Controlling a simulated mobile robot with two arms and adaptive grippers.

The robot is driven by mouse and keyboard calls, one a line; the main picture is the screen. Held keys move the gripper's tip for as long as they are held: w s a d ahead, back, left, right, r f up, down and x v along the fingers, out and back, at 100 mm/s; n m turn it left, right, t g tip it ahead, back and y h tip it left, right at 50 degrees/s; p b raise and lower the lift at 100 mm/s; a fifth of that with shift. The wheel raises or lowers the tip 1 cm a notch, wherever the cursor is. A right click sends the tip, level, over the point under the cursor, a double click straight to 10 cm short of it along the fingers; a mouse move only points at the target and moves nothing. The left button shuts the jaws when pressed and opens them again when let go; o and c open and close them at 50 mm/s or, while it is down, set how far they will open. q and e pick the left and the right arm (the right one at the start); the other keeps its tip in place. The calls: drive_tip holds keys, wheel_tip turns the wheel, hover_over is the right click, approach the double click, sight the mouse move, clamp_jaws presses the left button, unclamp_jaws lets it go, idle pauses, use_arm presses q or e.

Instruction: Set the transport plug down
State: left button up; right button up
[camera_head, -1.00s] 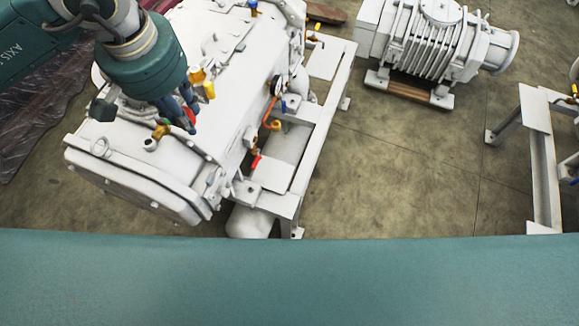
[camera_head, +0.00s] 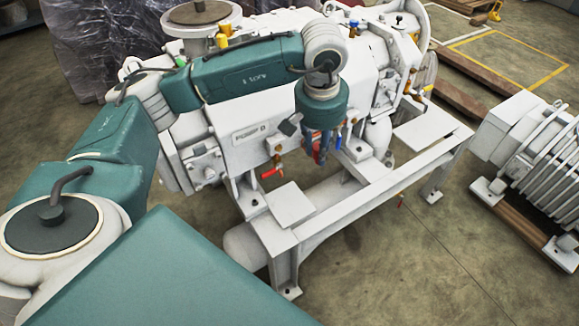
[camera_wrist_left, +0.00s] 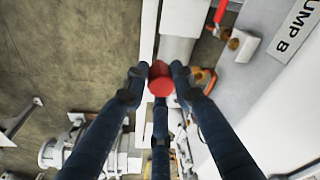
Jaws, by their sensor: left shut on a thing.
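The transport plug is a small red piece (camera_wrist_left: 160,79), seen best in the left wrist view between my dark blue fingertips. My left gripper (camera_wrist_left: 159,88) is shut on it from several sides. In the head view this gripper (camera_head: 320,152) points down beside the long side of the white vacuum pump (camera_head: 240,115), above the inner edge of its frame. Only a sliver of red shows there between the fingers; the rest of the plug is hidden. My right gripper is not in view.
A white steel frame (camera_head: 351,202) with a flat plate (camera_head: 290,204) runs along the pump. A red-handled valve (camera_head: 271,172) and brass fittings stick out near my gripper. A ribbed white machine (camera_head: 540,150) stands on wood at the right. The floor between is clear.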

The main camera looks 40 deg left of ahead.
use_arm(q)
wheel_tip(320, 180, down, 8)
drive_tip(key=w+a+b, duration=0.2)
drive_tip(key=a+b, duration=0.1)
drive_tip(key=b, duration=0.2)
approach(306, 210)
drive_tip(key=f, duration=0.3)
drive_tip(key=shift+w+d+f+n, duration=0.15)
drive_tip(key=shift+w+f+n, duration=0.1)
drive_tip(key=shift+f+n, duration=0.15)
drive_tip(key=shift+f, duration=0.25)
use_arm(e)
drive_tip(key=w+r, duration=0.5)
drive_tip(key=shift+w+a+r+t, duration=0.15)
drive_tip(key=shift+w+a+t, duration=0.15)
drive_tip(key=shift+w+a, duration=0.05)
use_arm(q)
drive_tip(key=shift+b, duration=0.3)
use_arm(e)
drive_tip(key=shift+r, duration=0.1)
